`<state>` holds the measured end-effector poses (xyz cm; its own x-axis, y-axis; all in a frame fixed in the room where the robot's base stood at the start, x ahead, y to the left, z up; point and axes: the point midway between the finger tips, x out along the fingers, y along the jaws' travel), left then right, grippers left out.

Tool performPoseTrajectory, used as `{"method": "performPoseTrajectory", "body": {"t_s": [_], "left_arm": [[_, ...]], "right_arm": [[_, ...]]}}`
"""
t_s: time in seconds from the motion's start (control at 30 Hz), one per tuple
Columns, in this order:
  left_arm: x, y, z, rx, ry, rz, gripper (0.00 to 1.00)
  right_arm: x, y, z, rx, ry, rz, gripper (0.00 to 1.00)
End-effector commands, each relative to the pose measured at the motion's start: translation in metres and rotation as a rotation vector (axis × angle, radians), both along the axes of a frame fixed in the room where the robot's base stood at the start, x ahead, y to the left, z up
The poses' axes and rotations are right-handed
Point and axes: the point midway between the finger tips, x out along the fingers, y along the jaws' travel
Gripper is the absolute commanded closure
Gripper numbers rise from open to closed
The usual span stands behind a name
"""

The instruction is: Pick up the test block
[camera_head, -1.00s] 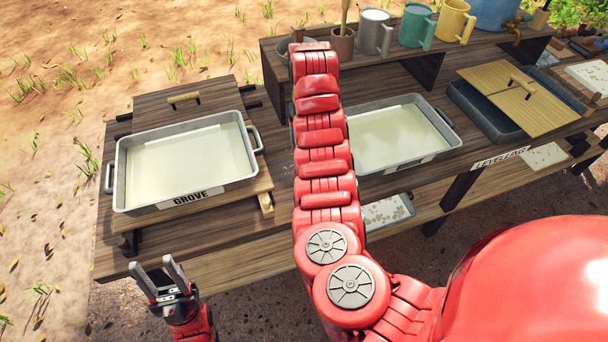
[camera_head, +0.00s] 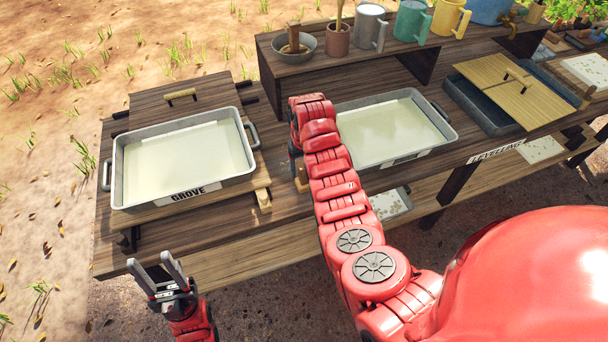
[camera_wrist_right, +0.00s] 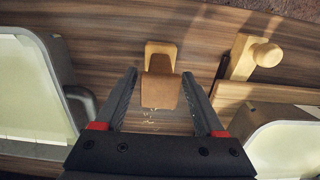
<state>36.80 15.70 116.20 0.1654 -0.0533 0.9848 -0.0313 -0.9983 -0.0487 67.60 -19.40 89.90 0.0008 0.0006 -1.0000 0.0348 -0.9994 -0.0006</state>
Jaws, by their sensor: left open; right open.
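A small tan wooden block (camera_wrist_right: 160,90), which looks like the test block, lies on the dark table between the two trays. In the head view a tan piece (camera_head: 301,179) shows there, partly hidden by my right arm. My right gripper (camera_wrist_right: 160,76) is open, pointing down over the block. Its fingers show on either side of the block with gaps; I cannot tell how far above the table they are. In the head view this gripper (camera_head: 294,164) is mostly hidden. My left gripper (camera_head: 168,270) is open and empty, in front of the table's front edge.
The GROVE tray (camera_head: 112,180) stands left of the block, the LEVELLING-side tray (camera_head: 440,125) right of it. A wooden peg with a round knob (camera_wrist_right: 266,55) is close to the right finger. A raised shelf (camera_head: 400,55) holds a bowl (camera_head: 306,45) and several mugs.

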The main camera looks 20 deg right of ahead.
Motion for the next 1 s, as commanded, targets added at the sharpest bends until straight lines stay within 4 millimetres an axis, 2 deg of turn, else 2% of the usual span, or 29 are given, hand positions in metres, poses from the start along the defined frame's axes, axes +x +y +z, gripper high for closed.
{"method": "performPoseTrajectory", "body": {"t_s": [0.03, 0.3, 0.57, 0.93, 1.0], "left_arm": [[0.0, 0.0, 0.009, 0.0, 0.0, 0.0, 0.5], [0.0, 0.0, 0.012, 0.0, 0.0, 0.0, 0.5], [0.0, 0.0, 0.012, 0.0, 0.0, 0.0, 0.5], [0.0, 0.0, 0.012, 0.0, 0.0, 0.0, 0.5], [0.0, 0.0, 0.012, 0.0, 0.0, 0.0, 0.5]], "right_arm": [[-0.002, 0.0, -0.003, 0.001, 0.007, 0.0, 0.29], [-0.001, 0.0, -0.024, -0.001, 0.001, -0.001, 0.29], [-0.001, 0.0, -0.026, -0.001, 0.001, -0.001, 0.31], [-0.001, 0.0, -0.025, 0.0, 0.001, -0.001, 0.97], [-0.001, 0.0, -0.025, 0.0, 0.001, -0.001, 1.0]]}}
